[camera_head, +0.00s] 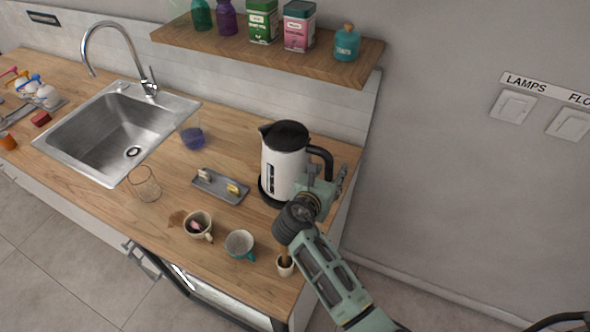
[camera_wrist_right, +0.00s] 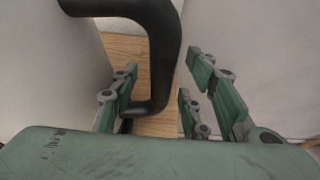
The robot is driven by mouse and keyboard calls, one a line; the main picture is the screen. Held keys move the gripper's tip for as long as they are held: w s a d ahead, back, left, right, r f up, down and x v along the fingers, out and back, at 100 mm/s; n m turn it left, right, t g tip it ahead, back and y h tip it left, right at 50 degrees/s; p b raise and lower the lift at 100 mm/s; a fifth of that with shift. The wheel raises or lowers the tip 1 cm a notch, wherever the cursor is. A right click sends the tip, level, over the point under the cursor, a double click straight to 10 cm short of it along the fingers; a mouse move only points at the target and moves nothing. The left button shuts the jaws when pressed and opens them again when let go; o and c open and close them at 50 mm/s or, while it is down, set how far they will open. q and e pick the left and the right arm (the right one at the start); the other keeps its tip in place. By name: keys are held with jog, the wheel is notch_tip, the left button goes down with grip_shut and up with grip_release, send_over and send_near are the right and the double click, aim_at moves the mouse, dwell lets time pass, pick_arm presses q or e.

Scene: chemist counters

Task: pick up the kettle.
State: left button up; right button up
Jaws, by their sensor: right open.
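The white kettle (camera_head: 283,163) with a black lid and black handle stands upright on its dark base near the right end of the wooden counter. Its black handle (camera_head: 324,160) faces right. My right gripper (camera_head: 328,181) is open at the handle side of the kettle. In the right wrist view, the handle (camera_wrist_right: 165,60) hangs down between the two fingers of my right gripper (camera_wrist_right: 158,100), and the white kettle body (camera_wrist_right: 45,70) is at the left. I cannot tell whether a finger touches it. My left gripper is not in view.
A grey tray (camera_head: 215,197), a cream cup (camera_head: 187,226), a teal cup (camera_head: 239,243) and a small pot (camera_head: 285,266) stand left of and below my right arm. A glass (camera_head: 144,184) is near the sink (camera_head: 114,130). A shelf (camera_head: 270,50) hangs above, behind the kettle.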

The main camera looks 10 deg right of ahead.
grip_shut()
dwell(0.3)
jog(key=shift+a, duration=0.1)
